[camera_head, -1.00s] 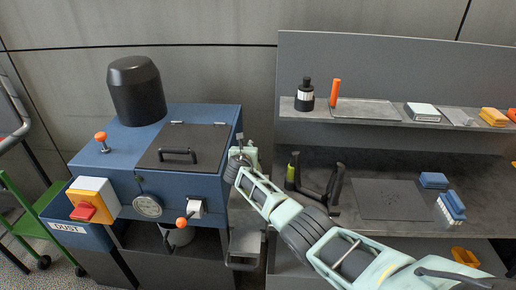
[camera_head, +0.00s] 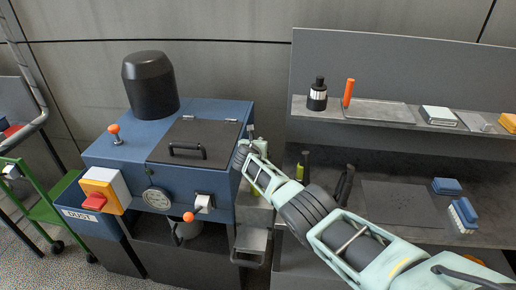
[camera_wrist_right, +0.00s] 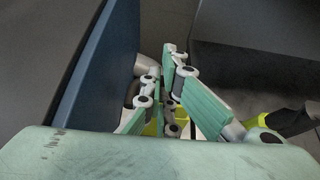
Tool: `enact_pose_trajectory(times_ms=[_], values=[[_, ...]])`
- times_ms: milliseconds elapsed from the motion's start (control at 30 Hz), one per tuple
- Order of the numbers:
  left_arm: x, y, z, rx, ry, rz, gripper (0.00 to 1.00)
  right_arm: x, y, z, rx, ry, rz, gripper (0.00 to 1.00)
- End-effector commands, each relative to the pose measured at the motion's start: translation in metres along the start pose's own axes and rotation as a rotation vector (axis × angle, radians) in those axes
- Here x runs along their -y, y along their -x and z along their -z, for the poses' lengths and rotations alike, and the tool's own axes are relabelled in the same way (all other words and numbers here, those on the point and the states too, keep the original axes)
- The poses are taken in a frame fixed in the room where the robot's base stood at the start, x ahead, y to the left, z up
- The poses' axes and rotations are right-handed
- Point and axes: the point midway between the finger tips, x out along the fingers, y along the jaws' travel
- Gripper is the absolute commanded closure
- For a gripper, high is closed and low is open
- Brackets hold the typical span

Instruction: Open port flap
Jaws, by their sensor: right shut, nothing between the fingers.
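The blue machine (camera_head: 145,135) stands left of centre in the head view. A dark lid with a black bar handle (camera_head: 215,135) lies closed on its top. I cannot make out a port flap for certain; my right gripper hides part of the machine's right side. My right gripper (camera_head: 256,147) is shut and empty, beside that side near the top corner. In the right wrist view its mint fingers (camera_wrist_right: 161,90) are close to the blue side wall (camera_wrist_right: 100,75). A grey rounded part (camera_wrist_right: 150,72) shows just behind the fingers. I cannot tell whether they touch anything. My left gripper is out of view.
An orange knob (camera_head: 114,129), a red switch on a yellow box (camera_head: 95,201), a gauge (camera_head: 157,198) and an orange-tipped lever (camera_head: 189,217) stick out from the machine. A grey workbench (camera_head: 400,185) with a shelf stands right. A green cart (camera_head: 35,210) is at far left.

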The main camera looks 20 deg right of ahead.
Motion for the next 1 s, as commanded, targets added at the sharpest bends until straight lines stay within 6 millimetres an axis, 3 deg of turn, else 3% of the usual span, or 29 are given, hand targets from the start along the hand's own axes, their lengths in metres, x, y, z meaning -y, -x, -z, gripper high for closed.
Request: enact_pose_trajectory(times_ms=[800, 1000], values=[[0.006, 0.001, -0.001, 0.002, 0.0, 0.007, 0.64, 0.0, 0.0, 0.0, -0.002, 0.0, 0.0, 1.0], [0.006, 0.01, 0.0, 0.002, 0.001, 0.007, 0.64, 0.001, 0.004, -0.008, -0.001, 0.0, 0.001, 1.0]])
